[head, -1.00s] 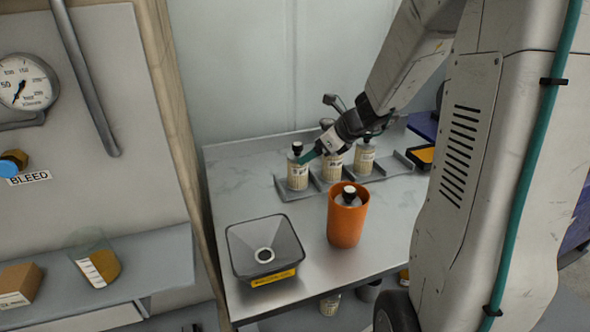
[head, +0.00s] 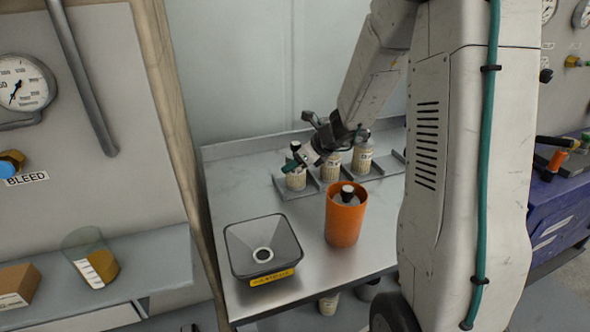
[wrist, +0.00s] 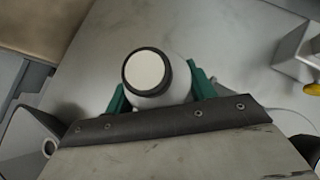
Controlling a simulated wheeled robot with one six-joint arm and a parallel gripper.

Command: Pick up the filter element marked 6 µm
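Three pale filter elements with printed labels and dark caps stand upright in a grey rack (head: 285,193) at the back of the table: a left one (head: 296,181), a middle one (head: 331,168) and a right one (head: 362,162). Their markings are too small to read. My gripper (head: 306,157) is at the top of the left element. In the wrist view, the green fingers of my gripper (wrist: 160,92) stand on either side of a white element with a black-rimmed, white-topped cap (wrist: 147,71). I cannot tell whether the fingers press on it.
An orange cylinder (head: 344,222) holding a black-capped item stands in front of the rack. A dark-rimmed square tray (head: 236,238) with a yellow label sits at the table's front left. The steel table (head: 240,185) is bare left of the rack.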

